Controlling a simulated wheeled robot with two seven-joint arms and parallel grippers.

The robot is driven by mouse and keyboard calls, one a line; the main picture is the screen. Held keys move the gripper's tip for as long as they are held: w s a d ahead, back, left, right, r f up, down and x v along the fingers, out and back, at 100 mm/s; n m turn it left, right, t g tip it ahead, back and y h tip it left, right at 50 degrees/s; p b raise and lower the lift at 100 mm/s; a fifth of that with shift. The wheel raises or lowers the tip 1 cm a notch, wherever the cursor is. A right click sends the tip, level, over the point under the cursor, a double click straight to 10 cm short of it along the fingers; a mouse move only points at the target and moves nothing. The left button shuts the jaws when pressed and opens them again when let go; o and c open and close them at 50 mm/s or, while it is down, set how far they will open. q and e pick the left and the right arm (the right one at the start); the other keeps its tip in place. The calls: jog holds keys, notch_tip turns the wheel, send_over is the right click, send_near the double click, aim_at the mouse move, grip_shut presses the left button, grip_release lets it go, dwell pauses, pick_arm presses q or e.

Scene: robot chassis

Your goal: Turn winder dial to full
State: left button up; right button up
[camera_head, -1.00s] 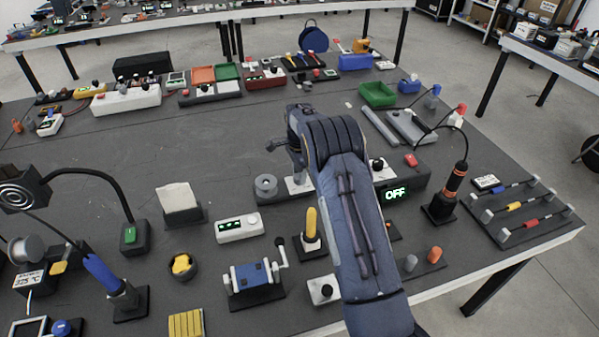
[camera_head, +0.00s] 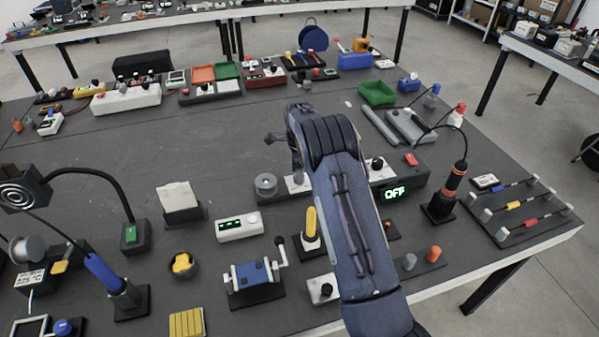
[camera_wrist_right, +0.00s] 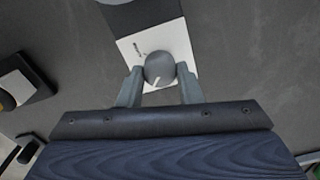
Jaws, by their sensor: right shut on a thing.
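The winder's grey round dial (camera_wrist_right: 159,68), with a white pointer line toward its lower left, sits on a white panel (camera_wrist_right: 178,38) in the right wrist view. My right gripper (camera_wrist_right: 159,74) has one finger on each side of the dial and is shut on it. In the head view, the winder has a grey spool (camera_head: 265,184) on a dark base, with its white panel (camera_head: 296,186) to the right. My right arm hides the dial and my fingertips there. My left gripper is not in view.
A dark box with a green OFF display (camera_head: 395,193) stands right of my right arm. A white device with a green display (camera_head: 239,226), a yellow-handled tool (camera_head: 312,222) and a blue crank device (camera_head: 253,275) stand nearer the front. The bench is open behind the spool.

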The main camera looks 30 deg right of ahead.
jog(key=shift+r, duration=0.1)
jog(key=o, duration=1)
jog(key=shift+r+b, duration=0.3)
jog(key=shift+r, duration=3.55)
